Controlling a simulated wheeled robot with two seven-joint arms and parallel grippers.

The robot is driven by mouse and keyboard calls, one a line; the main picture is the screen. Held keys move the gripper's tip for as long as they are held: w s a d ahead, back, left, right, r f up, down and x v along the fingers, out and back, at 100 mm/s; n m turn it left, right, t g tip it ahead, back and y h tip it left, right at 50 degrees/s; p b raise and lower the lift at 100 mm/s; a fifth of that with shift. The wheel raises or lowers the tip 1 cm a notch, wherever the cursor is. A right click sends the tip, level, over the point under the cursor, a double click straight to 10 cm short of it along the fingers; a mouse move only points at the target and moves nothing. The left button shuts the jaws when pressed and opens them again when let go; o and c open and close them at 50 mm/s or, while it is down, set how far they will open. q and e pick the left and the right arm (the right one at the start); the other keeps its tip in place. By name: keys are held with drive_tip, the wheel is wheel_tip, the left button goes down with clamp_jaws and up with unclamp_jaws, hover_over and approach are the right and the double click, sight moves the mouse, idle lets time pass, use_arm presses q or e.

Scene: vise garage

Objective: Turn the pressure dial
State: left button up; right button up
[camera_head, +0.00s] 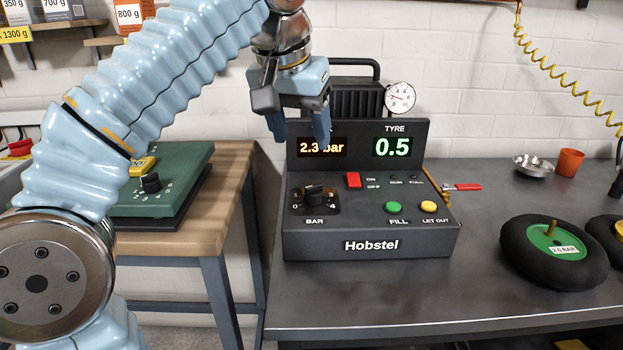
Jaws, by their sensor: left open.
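The black pressure dial (315,193) is a knob marked BAR on the left part of the dark Hobstel compressor panel (371,245), with 0, 3 and 4 readable around it. The left display (322,147) reads 2.3 bar in orange, partly covered by a fingertip. The TYRE display (393,146) reads 0.5 in green. My left gripper (299,132) is open and empty, fingers pointing down, in front of the upper panel and above the dial, apart from it. My right gripper is not in view.
A red switch (353,180), a green FILL button (393,208) and a yellow LET OUT button (428,207) sit right of the dial. A green device (160,185) stands on the wooden bench at left.

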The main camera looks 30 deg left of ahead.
sight(313, 187)
use_arm(q)
drive_tip(key=b+x, duration=0.3)
drive_tip(key=x, duration=0.9)
drive_tip(key=shift+a, duration=0.1)
drive_tip(key=shift+w+f+b, duration=0.25)
drive_tip(key=shift+f+b, duration=0.1)
drive_tip(key=shift+f, duration=0.3)
drive_tip(key=shift+c, duration=0.3)
drive_tip(key=c, duration=0.9)
